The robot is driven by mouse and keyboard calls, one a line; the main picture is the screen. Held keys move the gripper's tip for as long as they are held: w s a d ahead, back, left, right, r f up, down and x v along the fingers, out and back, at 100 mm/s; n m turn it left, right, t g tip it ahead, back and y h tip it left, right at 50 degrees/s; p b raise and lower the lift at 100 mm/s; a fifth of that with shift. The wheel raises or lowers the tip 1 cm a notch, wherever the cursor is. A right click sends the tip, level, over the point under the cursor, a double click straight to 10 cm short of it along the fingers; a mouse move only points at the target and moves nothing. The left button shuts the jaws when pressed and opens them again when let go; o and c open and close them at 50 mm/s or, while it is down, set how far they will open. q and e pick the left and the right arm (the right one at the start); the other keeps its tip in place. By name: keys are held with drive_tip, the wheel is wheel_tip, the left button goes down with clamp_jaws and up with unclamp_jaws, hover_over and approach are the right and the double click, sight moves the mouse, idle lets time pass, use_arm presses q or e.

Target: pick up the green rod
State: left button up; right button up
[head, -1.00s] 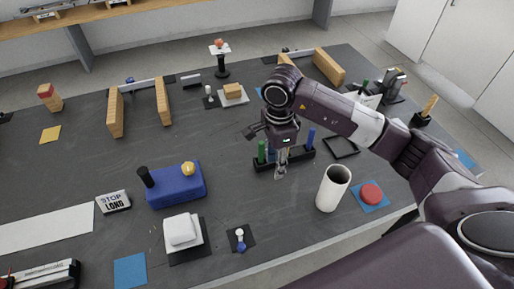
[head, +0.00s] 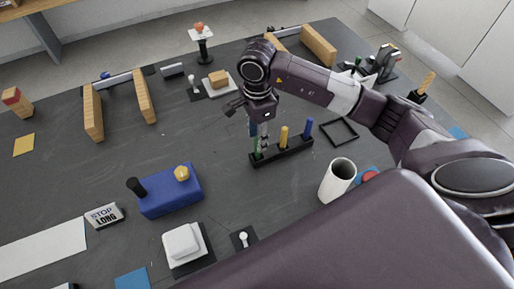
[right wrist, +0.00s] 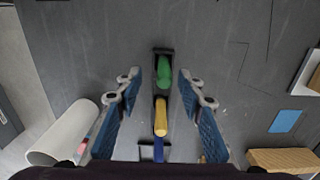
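The green rod (right wrist: 163,70) stands upright in the end slot of a black rack (head: 292,151). A yellow rod (head: 284,137) and a blue rod (head: 308,127) stand in the same rack; they also show in the right wrist view, yellow (right wrist: 161,117) and blue (right wrist: 158,150). In the head view the green rod is mostly hidden behind my right gripper (head: 261,147), which points down over the rack's left end. In the right wrist view my fingers are spread wide, one on each side of the row, with nothing between the pads touching them. My left gripper is out of view.
A white cylinder (head: 338,180) stands right of the rack, with a black square frame (head: 339,132) behind it. A blue block with a yellow knob (head: 171,195) lies to the left. The table between that block and the rack is clear.

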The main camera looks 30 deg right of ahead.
drive_tip(key=f+p, duration=0.1)
drive_tip(key=f, duration=0.2)
drive_tip(key=f+p, duration=0.1)
drive_tip(key=f, duration=0.1)
drive_tip(key=shift+w+d+f+p, duration=0.2)
drive_tip(key=shift+w+f+p, duration=0.05)
drive_tip(key=shift+p, duration=0.05)
drive_tip(key=shift+f, duration=0.45)
drive_tip(key=shift+w, duration=0.1)
clamp_jaws()
